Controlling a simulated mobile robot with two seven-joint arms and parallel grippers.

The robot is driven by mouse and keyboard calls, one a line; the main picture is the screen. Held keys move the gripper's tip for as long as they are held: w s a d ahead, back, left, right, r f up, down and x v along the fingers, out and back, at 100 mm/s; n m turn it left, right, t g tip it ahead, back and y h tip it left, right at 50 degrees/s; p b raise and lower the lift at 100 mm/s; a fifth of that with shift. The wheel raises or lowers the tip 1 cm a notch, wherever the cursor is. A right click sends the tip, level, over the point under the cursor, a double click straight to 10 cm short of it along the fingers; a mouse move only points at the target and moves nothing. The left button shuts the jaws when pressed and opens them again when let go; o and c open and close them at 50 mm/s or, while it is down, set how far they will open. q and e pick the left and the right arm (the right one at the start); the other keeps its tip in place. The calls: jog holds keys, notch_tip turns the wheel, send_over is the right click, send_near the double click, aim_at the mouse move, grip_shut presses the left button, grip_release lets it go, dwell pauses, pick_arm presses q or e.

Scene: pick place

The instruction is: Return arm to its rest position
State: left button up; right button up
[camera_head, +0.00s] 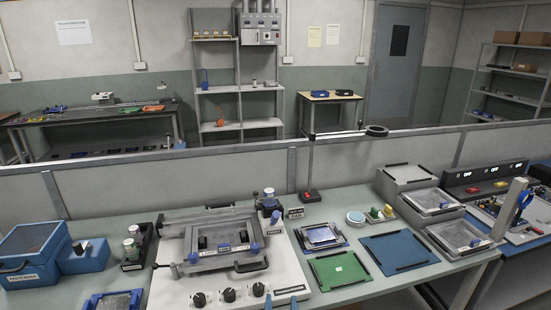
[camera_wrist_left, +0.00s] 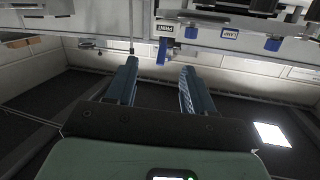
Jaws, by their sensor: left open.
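My left gripper (camera_wrist_left: 159,66) shows in the left wrist view with its two blue-grey fingers apart and nothing between them. In the head view only what look like its blue fingertips (camera_head: 280,301) show at the bottom edge, by the front of the white-topped machine (camera_head: 175,292). The rest of the left arm is out of the picture. My right gripper is in neither view.
The machine has a raised grey frame (camera_head: 215,270) and knobs. Green (camera_head: 338,270) and blue (camera_head: 398,249) mats lie to its right, blue boxes (camera_head: 35,254) to its left. A low partition (camera_head: 230,167) runs behind the bench.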

pick_arm(q)
jog(key=w+a+f+g, duration=0.2)
jog(key=a+f+g, duration=0.15)
jog(key=f, duration=0.85)
jog(key=s+a+f+n+g+h+p, duration=0.1)
jog(key=s+a+f+g, duration=0.2)
jog(key=s+f, duration=0.3)
jog(key=s+a+f+g+h+p, duration=0.1)
jog(key=s+a+f+g, duration=0.2)
jog(key=f, duration=0.5)
jog(key=s+a+f+n+g+p, duration=0.1)
jog(key=s+f+g, duration=0.3)
jog(key=s, duration=0.8)
jog(key=s+a+f+n+g+h+p, duration=0.1)
jog(key=s+a+f+n+g, duration=0.2)
jog(key=s, duration=0.9)
notch_tip(320, 180, down, 3)
jog(key=shift+s+a+r+g+h, duration=0.2)
jog(key=shift+s+g+h, duration=0.1)
jog(key=shift+g, duration=0.15)
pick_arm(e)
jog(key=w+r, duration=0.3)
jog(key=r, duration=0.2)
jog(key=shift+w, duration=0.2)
pick_arm(q)
jog(key=shift+w, duration=0.15)
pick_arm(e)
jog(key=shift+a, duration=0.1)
